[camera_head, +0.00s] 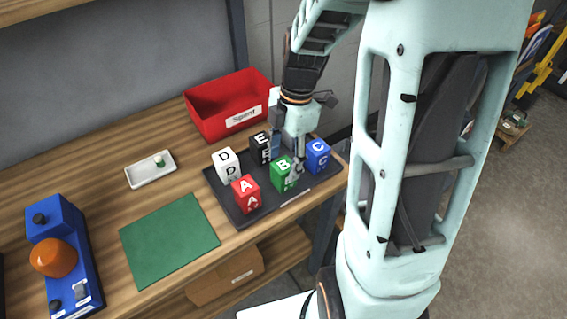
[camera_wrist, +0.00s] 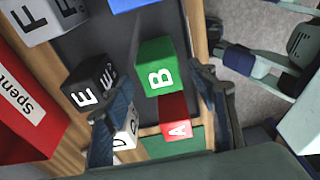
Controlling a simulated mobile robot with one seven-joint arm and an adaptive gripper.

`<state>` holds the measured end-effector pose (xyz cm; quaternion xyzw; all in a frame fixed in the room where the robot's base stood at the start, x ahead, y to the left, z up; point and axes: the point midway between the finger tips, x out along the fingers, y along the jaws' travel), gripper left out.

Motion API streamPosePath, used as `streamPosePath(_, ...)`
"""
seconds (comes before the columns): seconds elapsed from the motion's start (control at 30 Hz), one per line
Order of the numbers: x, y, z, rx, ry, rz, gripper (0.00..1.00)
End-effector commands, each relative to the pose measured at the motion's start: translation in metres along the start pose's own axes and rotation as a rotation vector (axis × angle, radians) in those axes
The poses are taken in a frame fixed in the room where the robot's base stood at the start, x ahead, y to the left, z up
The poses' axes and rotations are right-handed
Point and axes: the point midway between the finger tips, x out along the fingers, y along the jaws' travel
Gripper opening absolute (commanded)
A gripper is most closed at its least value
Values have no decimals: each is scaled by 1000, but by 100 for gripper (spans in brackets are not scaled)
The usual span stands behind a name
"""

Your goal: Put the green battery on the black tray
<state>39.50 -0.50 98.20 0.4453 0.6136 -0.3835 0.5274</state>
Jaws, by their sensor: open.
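A green block marked B (camera_head: 284,174) sits on the black tray (camera_head: 247,216), among other lettered blocks. It also shows in the middle of the wrist view (camera_wrist: 159,66). My gripper (camera_head: 287,162) is over the tray at this green block. In the wrist view my gripper (camera_wrist: 163,85) is open, with one finger on each side of the green block. I cannot tell whether the fingers touch it. A small green and white piece (camera_head: 159,161) stands in a white dish (camera_head: 137,175) left of the tray; it is too small to make out.
Red A (camera_head: 246,195), white D (camera_head: 227,165), black E (camera_head: 262,148) and blue C (camera_head: 317,155) blocks crowd the tray. A grey F block (camera_wrist: 48,16) is there too. A red "Spent" bin (camera_head: 215,110) stands behind. A green mat (camera_head: 168,240) and blue device (camera_head: 72,270) lie left.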

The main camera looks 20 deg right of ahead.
Motion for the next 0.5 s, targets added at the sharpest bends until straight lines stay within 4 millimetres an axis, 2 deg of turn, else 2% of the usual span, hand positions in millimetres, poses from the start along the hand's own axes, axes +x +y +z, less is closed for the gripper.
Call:
streamPosePath(0.1, -28, 1, 1, 0, -4, 6, 53)
streamPosePath(0.3, -70, 1, 1, 1, -3, 5, 53)
streamPosePath(0.5, -96, 0, 0, 1, -1, 2, 53)
